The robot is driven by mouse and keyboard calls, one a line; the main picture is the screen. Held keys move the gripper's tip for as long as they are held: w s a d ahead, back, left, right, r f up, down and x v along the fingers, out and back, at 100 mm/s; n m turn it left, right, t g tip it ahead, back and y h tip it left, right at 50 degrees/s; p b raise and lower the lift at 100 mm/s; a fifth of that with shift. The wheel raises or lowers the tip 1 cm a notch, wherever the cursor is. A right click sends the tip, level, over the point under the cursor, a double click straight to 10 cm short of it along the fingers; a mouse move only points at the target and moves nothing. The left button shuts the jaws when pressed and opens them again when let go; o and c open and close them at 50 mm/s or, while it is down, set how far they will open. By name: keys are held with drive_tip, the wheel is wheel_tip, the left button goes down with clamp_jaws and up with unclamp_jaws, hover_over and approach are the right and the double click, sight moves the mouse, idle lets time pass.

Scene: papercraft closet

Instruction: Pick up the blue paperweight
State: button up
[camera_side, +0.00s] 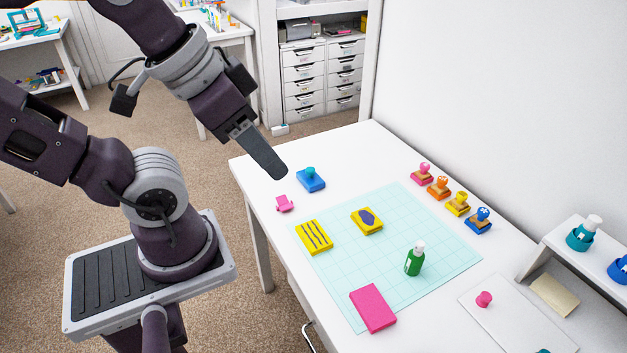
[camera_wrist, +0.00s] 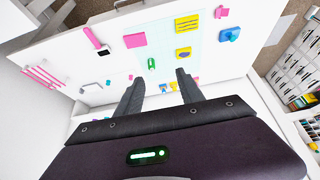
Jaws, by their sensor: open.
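The blue paperweight (camera_side: 311,180), a blue block with a teal knob on top, sits upright on the white table near its far left part, off the cutting mat. In the wrist view it shows at the upper right (camera_wrist: 229,34), beyond the right finger and outside the gap between the fingers. My gripper (camera_side: 277,172) is in the air above the table's left end, to the left of the paperweight in the side view and apart from it. In the wrist view my gripper (camera_wrist: 160,77) has its two fingers spread with nothing held between them.
A pink clip (camera_side: 284,204) lies close to the paperweight. The pale cutting mat (camera_side: 350,285) carries two yellow blocks (camera_side: 314,237), a green bottle (camera_side: 414,260) and a pink block (camera_side: 373,308). Several stamps (camera_side: 439,186) line the wall side. The table behind the paperweight is clear.

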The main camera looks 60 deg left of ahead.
sight(313, 175)
idle(0.3)
drive_tip(key=o, duration=0.7)
drive_tip(key=w+a+f+m+g+y, duration=0.3)
drive_tip(key=w+a+f, duration=0.2)
drive_tip(key=w+a, duration=0.3)
drive_tip(key=w+a+f+m+g+y, duration=0.3)
drive_tip(key=w+a+f, duration=0.25)
drive_tip(key=w, duration=0.35)
drive_tip(key=w+a+f+m+y, duration=0.2)
drive_tip(key=a+f+m, duration=0.1)
drive_tip(key=f, duration=0.4)
drive_tip(key=w+a+f+m+y, duration=0.3)
drive_tip(key=a+f+m, duration=0.1)
drive_tip(key=f, duration=0.4)
drive_tip(key=w+a+f+m+y, duration=0.2)
drive_tip(key=w+a+f+m, duration=0.1)
drive_tip(key=f, duration=0.5)
drive_tip(key=shift+a+f+m, duration=0.2)
drive_tip(key=shift+a+m, duration=0.5)
drive_tip(key=shift+a, duration=0.55)
drive_tip(key=shift+y, duration=0.3)
drive_tip(key=x, duration=0.7)
drive_tip(key=shift+s+a+f, duration=0.1)
drive_tip(key=shift+s+a, duration=0.1)
drive_tip(key=shift+a, duration=0.05)
